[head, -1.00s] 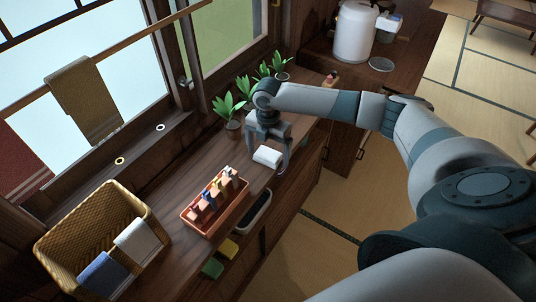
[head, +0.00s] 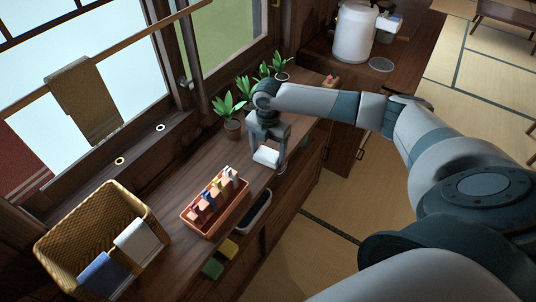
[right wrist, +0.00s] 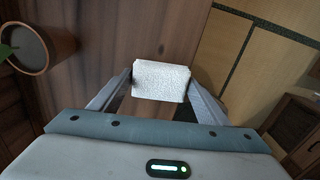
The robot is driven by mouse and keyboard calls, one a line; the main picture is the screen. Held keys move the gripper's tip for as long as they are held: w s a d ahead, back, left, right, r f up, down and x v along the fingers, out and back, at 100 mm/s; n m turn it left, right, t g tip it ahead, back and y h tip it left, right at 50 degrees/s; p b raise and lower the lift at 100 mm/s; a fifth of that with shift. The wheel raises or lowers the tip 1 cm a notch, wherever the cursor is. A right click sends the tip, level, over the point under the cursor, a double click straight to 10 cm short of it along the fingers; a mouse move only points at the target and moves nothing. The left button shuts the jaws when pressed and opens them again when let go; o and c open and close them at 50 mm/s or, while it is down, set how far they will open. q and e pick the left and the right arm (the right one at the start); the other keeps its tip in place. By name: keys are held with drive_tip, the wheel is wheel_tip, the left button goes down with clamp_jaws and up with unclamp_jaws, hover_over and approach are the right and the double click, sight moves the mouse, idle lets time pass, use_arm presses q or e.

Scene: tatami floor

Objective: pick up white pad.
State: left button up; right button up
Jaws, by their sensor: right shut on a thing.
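The white pad (head: 266,156) is a small white block at the front edge of the wooden counter. In the right wrist view the pad (right wrist: 161,80) sits between the fingertips, with a finger against each side. My right gripper (head: 267,155) points down over the counter and is shut on the pad. The right wrist view shows the gripper (right wrist: 160,84) too. I cannot tell whether the pad is touching the counter or just above it. My left gripper is not in view.
An orange tray of clothespins (head: 187,218) stands left of the pad. A wicker basket with cloths (head: 65,232) is farther left. Potted plants (head: 233,128) stand close behind the gripper. A white canister (head: 355,35) is at the back right. Bare counter (head: 165,175) lies behind the tray.

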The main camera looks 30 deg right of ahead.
sight(268, 153)
drive_tip(key=shift+r, duration=0.4)
wheel_tip(268, 153, up, 3)
drive_tip(key=shift+w+r+b, duration=0.1)
drive_tip(key=shift+r+b, duration=0.05)
drive_tip(key=shift+b, duration=0.7)
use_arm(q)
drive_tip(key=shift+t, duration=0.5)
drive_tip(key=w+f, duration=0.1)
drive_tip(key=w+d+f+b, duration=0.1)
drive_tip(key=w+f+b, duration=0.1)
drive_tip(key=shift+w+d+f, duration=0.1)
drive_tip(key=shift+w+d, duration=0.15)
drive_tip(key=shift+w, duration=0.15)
use_arm(e)
drive_tip(key=s+d+r, duration=0.1)
drive_tip(key=s+r, duration=0.6)
drive_tip(key=s, duration=0.4)
drive_tip(key=shift+s+d, duration=0.3)
drive_tip(key=shift+s, duration=0.05)
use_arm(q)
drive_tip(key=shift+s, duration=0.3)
use_arm(e)
drive_tip(key=shift+o, duration=0.6)
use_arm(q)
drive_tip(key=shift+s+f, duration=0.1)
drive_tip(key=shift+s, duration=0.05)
use_arm(e)
drive_tip(key=shift+a+f, duration=0.1)
drive_tip(key=shift+f, duration=0.05)
